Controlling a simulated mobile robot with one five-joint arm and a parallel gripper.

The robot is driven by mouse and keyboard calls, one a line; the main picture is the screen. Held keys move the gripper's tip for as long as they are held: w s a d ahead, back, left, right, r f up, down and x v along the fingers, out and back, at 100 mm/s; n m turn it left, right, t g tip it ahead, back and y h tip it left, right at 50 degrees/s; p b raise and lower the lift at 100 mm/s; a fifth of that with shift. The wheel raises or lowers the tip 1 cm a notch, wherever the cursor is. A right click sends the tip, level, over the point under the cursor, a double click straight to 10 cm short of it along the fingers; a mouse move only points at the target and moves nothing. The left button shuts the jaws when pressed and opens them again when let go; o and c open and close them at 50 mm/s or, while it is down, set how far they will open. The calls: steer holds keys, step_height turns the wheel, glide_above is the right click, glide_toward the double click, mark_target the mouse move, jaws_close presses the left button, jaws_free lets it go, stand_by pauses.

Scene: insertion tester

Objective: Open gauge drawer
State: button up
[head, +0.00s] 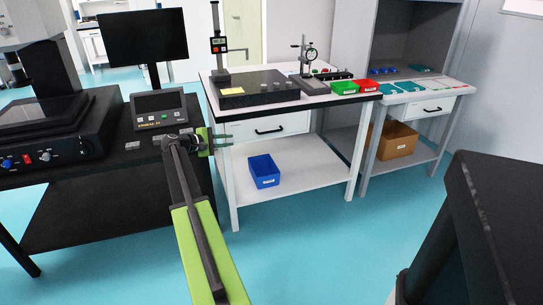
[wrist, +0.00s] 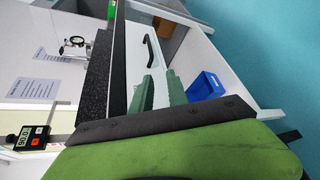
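The gauge drawer (head: 285,122) is a white front with a black bar handle (head: 269,131), under the top of the gauge table (head: 310,101). It looks shut. In the wrist view, the picture is turned sideways, and the drawer front (wrist: 138,68) and its handle (wrist: 151,50) show beyond the fingers. My gripper (head: 229,141) is at the left end of the drawer, left of the handle and apart from it. In the wrist view, the green fingers (wrist: 160,78) stand apart with nothing between them.
A blue bin (head: 264,171) stands on the lower shelf. Height gauge (head: 217,45), dial gauge stand (head: 307,55), green bin (head: 344,88) and red bin (head: 369,86) are on the table. A black bench (head: 90,165) is at left. A second drawer (head: 427,108) is at right. Blue floor in front is clear.

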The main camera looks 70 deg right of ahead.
mark_target(271, 132)
steer(key=shift+g+h, duration=0.4)
steer(key=shift+g, duration=0.1)
steer(key=b+x, duration=0.1)
steer(key=x, duration=0.6)
steer(key=b+x, duration=0.1)
steer(key=x, duration=0.7)
steer(key=s+r+b+x, duration=0.1)
steer(key=b+x, duration=0.1)
steer(key=x, duration=0.6)
steer(key=shift+a+r, duration=0.1)
steer(key=shift+w, duration=0.1)
jaws_close()
